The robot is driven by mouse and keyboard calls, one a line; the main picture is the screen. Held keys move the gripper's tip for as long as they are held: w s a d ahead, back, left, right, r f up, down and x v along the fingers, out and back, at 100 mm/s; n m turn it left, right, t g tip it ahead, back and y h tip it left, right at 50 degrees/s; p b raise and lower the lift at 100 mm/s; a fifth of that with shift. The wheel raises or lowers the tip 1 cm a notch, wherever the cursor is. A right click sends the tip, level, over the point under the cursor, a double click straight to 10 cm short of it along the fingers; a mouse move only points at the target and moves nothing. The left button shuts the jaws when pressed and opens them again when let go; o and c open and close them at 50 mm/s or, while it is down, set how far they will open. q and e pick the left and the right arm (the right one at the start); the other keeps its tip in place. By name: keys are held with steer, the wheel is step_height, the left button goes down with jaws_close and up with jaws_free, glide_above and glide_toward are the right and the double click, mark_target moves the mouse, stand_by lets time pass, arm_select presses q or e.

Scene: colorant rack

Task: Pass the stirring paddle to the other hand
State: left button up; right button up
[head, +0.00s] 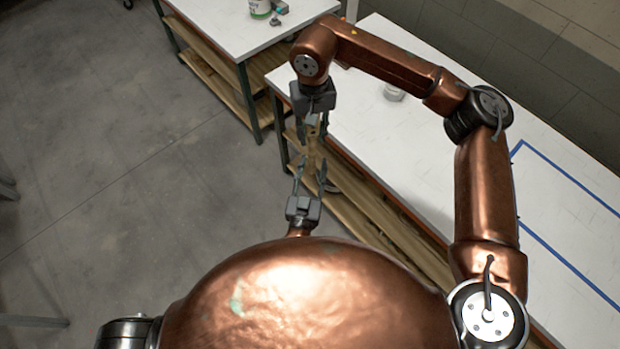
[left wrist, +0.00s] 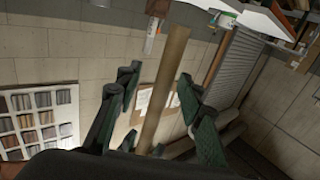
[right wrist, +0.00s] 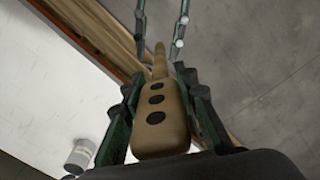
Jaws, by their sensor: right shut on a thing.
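The stirring paddle (right wrist: 158,100) is a tan wooden stick, with several dark holes in its broad end. My right gripper (head: 312,130), reaching down from above, is shut on that broad end. My left gripper (head: 309,172) points up just below it, its fingers spread apart. In the left wrist view the paddle's narrow shaft (left wrist: 166,85) runs between the open left fingers, with gaps visible on both sides. In the right wrist view the left fingers show at the top, around the far end. In the head view the grippers mostly hide the paddle.
A white-topped table (head: 440,150) with blue tape lines lies under my right arm; a small can (head: 393,92) stands on it. Another table (head: 225,25) at the back holds a green-labelled container (head: 260,8). The grippers meet beside the table's wooden lower shelf (head: 365,205). Open floor lies left.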

arm_select(q)
steer(key=shift+x, duration=0.8)
steer(key=shift+s, duration=0.1)
jaws_close()
arm_select(e)
steer(key=o, duration=1.2)
steer(key=shift+o, duration=0.2)
steer(key=shift+r, duration=0.1)
